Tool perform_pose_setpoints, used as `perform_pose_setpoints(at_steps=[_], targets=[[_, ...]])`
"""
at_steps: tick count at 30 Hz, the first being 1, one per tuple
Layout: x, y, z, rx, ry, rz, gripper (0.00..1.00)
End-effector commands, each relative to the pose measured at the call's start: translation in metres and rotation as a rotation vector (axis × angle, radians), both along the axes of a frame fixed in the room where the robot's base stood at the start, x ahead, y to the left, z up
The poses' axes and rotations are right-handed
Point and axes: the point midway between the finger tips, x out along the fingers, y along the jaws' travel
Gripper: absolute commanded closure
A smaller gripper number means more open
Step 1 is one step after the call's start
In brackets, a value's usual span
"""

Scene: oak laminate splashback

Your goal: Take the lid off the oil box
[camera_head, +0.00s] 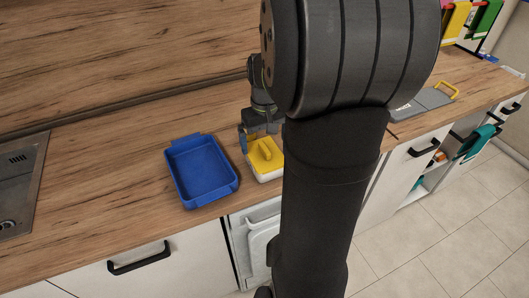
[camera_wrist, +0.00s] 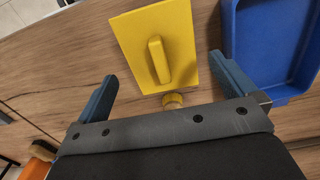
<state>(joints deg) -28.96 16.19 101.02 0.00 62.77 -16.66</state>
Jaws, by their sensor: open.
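The oil box (camera_head: 268,177) is a white box on the wooden counter, right of the blue tray, partly hidden by my arm in the head view. Its yellow lid (camera_head: 265,154) lies on top and has a raised bar handle (camera_wrist: 158,58). In the wrist view the lid (camera_wrist: 180,28) fills the upper middle. A small round yellow part (camera_wrist: 172,100) shows at the lid's near side. My gripper (camera_wrist: 163,67) is open and empty. Its two blue fingers appear either side of the handle, apart from it. In the head view my gripper (camera_head: 254,138) is at the box's far side.
The empty blue tray (camera_head: 204,172) stands just left of the box; it shows at the right in the wrist view (camera_wrist: 268,45). A grey board with a yellow handle (camera_head: 425,103) lies to the right. Counter between sink and tray is clear.

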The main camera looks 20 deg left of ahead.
Motion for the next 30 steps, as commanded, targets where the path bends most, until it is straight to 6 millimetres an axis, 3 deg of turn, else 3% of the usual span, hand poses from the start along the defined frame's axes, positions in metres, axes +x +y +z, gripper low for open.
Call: perform_pose_setpoints(at_steps=[6,14,15,21,30], targets=[[-0.001,0.001,-0.031,-0.001,0.002,0.000,0.00],[0.000,0.001,-0.035,0.000,0.000,0.000,0.00],[0.000,0.001,-0.035,0.000,0.000,0.000,0.02],[0.000,0.001,-0.035,0.000,0.000,0.000,0.37],[0.000,0.001,-0.032,0.000,0.000,0.000,0.37]])
